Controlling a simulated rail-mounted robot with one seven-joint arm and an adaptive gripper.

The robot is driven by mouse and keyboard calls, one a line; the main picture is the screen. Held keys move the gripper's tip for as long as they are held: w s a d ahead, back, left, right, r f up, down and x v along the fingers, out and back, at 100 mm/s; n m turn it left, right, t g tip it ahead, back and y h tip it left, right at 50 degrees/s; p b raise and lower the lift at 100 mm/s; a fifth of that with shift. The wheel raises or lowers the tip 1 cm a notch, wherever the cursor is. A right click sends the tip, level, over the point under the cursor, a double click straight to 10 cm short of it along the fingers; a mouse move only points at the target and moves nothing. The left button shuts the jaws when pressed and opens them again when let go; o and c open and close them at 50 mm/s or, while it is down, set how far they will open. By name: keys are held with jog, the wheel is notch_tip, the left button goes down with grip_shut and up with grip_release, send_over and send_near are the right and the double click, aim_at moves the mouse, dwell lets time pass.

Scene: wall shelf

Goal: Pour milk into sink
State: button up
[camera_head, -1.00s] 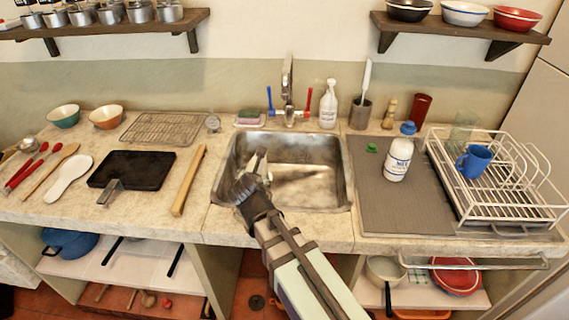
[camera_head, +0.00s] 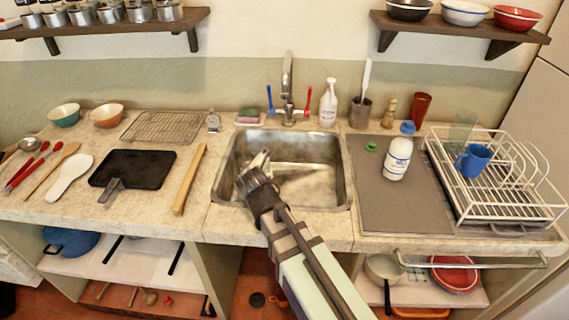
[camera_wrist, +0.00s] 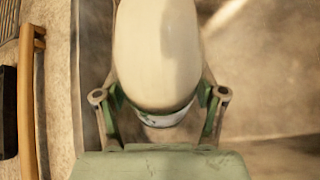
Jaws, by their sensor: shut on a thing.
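My gripper (camera_head: 256,180) is over the left part of the sink (camera_head: 328,203). In the wrist view it is shut on a smooth, cream-white rounded thing (camera_wrist: 157,50), probably a bottle, with a darker band near its lower end. Its far end runs out of the frame, and in the head view it is mostly hidden by my gripper. I cannot see any stream of milk. A white milk bottle (camera_head: 397,160) with a blue cap stands on the grey mat at the right. A small green cap (camera_head: 371,147) lies beside it.
The faucet (camera_head: 288,95) rises behind the sink, with blue and red handles. A soap bottle (camera_head: 328,105) stands behind the basin. A white dish rack (camera_head: 510,205) with a blue mug (camera_head: 474,160) is at the right. A wooden stick (camera_head: 189,180) lies left of the sink.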

jog(key=shift+f+g, duration=0.25)
jog(key=shift+g, duration=0.05)
jog(key=shift+w+d+f+m+g+y, duration=0.15)
jog(key=shift+f+m+g+y, duration=0.2)
jog(key=shift+f+y, duration=0.35)
jog(key=shift+f+m+g+y, duration=0.2)
jog(key=shift+m+g+y, duration=0.15)
jog(key=shift+g, duration=0.2)
dwell(0.8)
jog(key=shift+s+a+r+m+g+y+p, duration=0.25)
jog(key=shift+r+y+p, duration=0.2)
jog(key=shift+p, duration=0.25)
jog(key=shift+s+a+r+m+g+y+p, duration=0.15)
jog(key=shift+s+a+r+g+y+p, duration=0.15)
jog(key=shift+r+p, duration=0.3)
dwell(0.5)
jog(key=shift+a+r+m+g+y+p, duration=0.15)
jog(key=shift+r+m+g+y+p, duration=0.65)
jog(key=shift+p, duration=1)
dwell(0.6)
jog(key=shift+w+d+r+g+y+p, duration=0.1)
jog(key=shift+d+r+g+y+p, duration=0.1)
jog(key=shift+r+p, duration=0.2)
jog(key=shift+w+d+r+g+y+p, duration=0.1)
jog(key=shift+r+y+p, duration=0.1)
jog(key=shift+r+p, duration=0.15)
dwell(0.7)
